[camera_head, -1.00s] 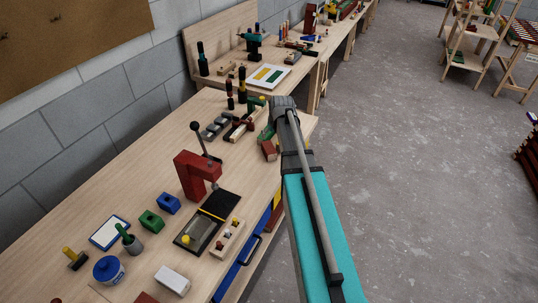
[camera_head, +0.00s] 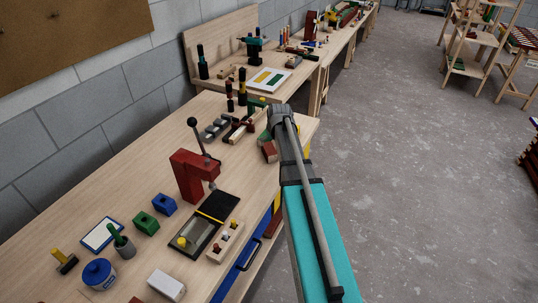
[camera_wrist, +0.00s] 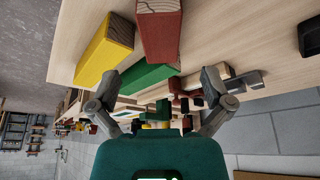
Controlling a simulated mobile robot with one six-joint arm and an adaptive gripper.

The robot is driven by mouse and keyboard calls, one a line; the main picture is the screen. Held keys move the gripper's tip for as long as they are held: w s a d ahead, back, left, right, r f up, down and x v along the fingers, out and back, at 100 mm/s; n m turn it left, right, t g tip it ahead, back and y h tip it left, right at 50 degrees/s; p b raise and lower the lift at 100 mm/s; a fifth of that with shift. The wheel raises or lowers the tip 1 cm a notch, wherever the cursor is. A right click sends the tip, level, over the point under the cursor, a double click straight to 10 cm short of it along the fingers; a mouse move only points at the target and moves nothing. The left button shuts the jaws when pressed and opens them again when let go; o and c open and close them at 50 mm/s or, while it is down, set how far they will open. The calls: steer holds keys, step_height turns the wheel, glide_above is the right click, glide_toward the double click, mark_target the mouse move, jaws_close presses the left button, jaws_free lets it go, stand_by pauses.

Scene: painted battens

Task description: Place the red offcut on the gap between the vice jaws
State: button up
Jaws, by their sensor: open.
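A red block with a bare wood end (camera_wrist: 160,28), which looks like the red offcut, lies on the bench top beside a yellow block (camera_wrist: 103,52) and a green block (camera_wrist: 146,77) in the wrist view. The red block also shows in the head view (camera_head: 268,151), just left of my arm. My gripper (camera_wrist: 162,76) is open and empty, its fingers spread apart with the blocks beyond them. In the head view my arm hides the gripper's fingers. I cannot surely make out the vice; small grey, dark and pale parts (camera_head: 236,128) stand left of the blocks.
A red press (camera_head: 190,176) with a lever stands on the bench, with a black tray (camera_head: 193,240) and a wooden holder (camera_head: 226,241) near the front edge. Blue and green cubes and a blue pot (camera_head: 97,273) lie left. Floor right of the bench is clear.

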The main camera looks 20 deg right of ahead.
mark_target(270, 149)
steer(key=shift+b+x, duration=2.45)
steer(key=shift+x, duration=0.15)
steer(key=shift+a, duration=0.1)
steer(key=c, duration=1.3)
steer(key=shift+r, duration=0.15)
